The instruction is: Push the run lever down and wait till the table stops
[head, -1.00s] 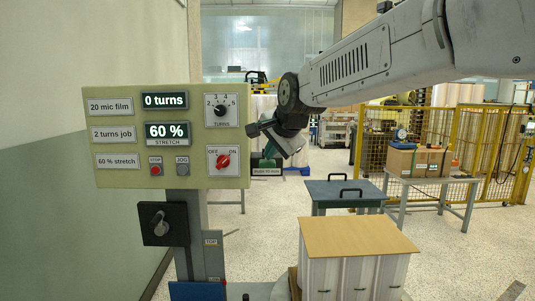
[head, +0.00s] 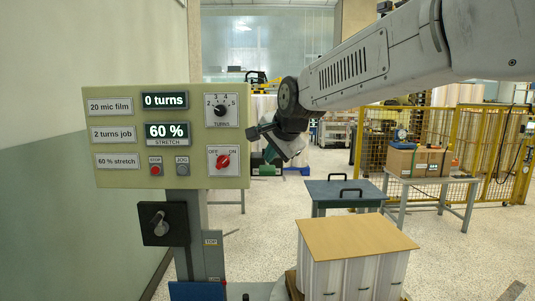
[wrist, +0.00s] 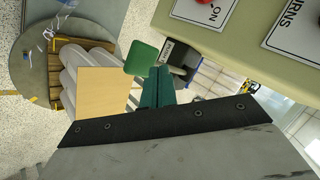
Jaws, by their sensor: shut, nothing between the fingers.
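The run lever's bright green handle (head: 267,170) shows at the lower right of the control panel (head: 130,175), in front of the small black label plate. The round turntable (wrist: 27,78) bears a pallet (wrist: 58,82) of white rolls (head: 340,278) under a cardboard sheet (head: 355,236).
The panel displays read 0 turns (head: 165,100) and 60 % (head: 167,131). The red switch (head: 223,161) sits close left of my gripper. A dark table (head: 340,187) with a handle and a table with a box (head: 418,162) stand at the right, before a yellow fence (head: 490,150).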

